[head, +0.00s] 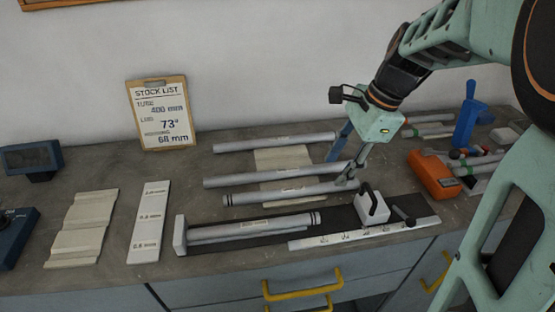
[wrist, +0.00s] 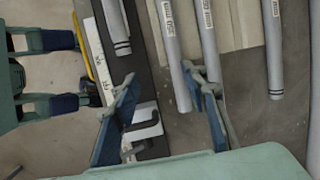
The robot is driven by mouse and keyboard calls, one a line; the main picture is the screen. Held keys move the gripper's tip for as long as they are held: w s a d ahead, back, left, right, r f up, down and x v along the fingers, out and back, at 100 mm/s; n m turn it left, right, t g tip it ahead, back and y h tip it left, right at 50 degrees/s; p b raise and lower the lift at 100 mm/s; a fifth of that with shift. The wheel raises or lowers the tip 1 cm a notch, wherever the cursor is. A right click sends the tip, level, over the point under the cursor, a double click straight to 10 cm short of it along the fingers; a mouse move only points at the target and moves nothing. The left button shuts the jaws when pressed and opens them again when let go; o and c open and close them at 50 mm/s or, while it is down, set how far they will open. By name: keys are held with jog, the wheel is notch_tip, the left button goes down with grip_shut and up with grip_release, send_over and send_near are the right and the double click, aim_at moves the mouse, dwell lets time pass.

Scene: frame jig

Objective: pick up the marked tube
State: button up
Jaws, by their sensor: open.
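Several grey tubes lie side by side. One tube (head: 255,228) with black bands at its right end lies in the front jig; its banded end (wrist: 120,38) is left in the wrist view. Behind it lies a loose tube (head: 285,193) with a dark ring at its left end; in the wrist view it (wrist: 173,62) carries a label. Two more, a middle tube (head: 265,175) and a back tube (head: 270,143), lie farther back; the back one (wrist: 273,60) shows end bands. My gripper (head: 346,165) is open and empty near the loose tubes' right ends; its fingers (wrist: 158,75) flank the nearest one.
The jig has a white end block (head: 180,235), a clamp block (head: 372,208) and a marked ruler strip (head: 340,238). An orange device (head: 432,175) and a blue tool (head: 468,122) stand right. A stock list clipboard (head: 162,115) leans on the wall.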

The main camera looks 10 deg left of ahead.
jog(key=g, duration=0.2)
send_near(313, 215)
jog(key=f, duration=0.2)
jog(key=f+y, duration=0.1)
jog(key=shift+s+a+f+m, duration=0.15)
jog(key=shift+a+f+m, duration=0.1)
jog(key=shift+f+m, duration=0.05)
jog(key=shift+x, duration=2.95)
jog(key=shift+s, duration=0.1)
jog(key=shift+c, duration=0.6)
grip_shut()
